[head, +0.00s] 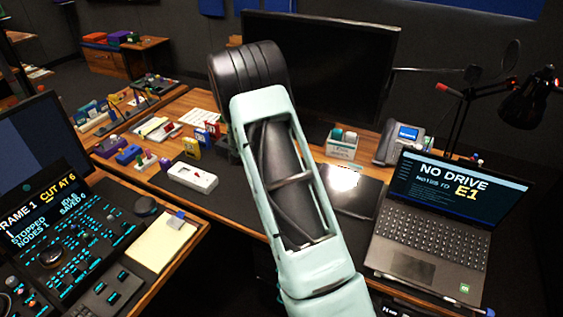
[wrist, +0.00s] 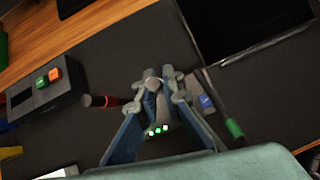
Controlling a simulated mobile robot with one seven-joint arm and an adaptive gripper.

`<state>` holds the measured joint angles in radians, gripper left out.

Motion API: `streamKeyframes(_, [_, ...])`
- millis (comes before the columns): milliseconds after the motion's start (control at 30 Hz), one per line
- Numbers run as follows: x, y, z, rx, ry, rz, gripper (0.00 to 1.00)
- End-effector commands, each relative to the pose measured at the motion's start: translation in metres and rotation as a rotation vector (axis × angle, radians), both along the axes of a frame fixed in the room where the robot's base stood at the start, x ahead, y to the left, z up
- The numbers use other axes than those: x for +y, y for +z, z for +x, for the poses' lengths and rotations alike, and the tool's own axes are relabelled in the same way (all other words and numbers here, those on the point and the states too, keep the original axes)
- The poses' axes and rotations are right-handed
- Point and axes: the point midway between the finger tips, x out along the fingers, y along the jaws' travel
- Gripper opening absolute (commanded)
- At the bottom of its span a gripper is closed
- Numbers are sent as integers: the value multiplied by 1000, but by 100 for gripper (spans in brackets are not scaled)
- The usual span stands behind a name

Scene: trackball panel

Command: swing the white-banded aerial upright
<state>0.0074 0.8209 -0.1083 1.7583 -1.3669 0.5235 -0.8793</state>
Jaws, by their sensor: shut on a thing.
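In the wrist view my gripper (wrist: 165,84) is closed around a slim pale piece at the middle of the picture. This fits the white-banded aerial, though the fingers cover most of it and its white band cannot be made out. A grey body with green lights (wrist: 157,130) shows between the fingers. A dark rod with a red band (wrist: 130,107) lies to the left of the fingers, and a dark rod with a green band (wrist: 233,128) lies to the right. In the head view my own arm hides the gripper and the aerial.
A dark box with green and orange buttons (wrist: 45,92) stands left of the gripper. A dark flat panel (wrist: 245,25) lies beyond it. In the head view a laptop (head: 440,225) stands right of my arm, with a monitor (head: 335,65) behind and small devices left.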

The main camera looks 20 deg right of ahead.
Motion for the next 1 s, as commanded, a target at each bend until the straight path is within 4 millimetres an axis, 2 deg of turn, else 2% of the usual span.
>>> streamKeyframes(33, [-2, 7, 0, 9, -2, 10, 0])
streamKeyframes(900, [-5, 1, 3, 50, -1, 62, 0])
streamKeyframes(933, [-5, 1, 3, 50, -1, 62, 8])
streamKeyframes(1000, [-5, 1, 3, 50, -1, 62, 16])
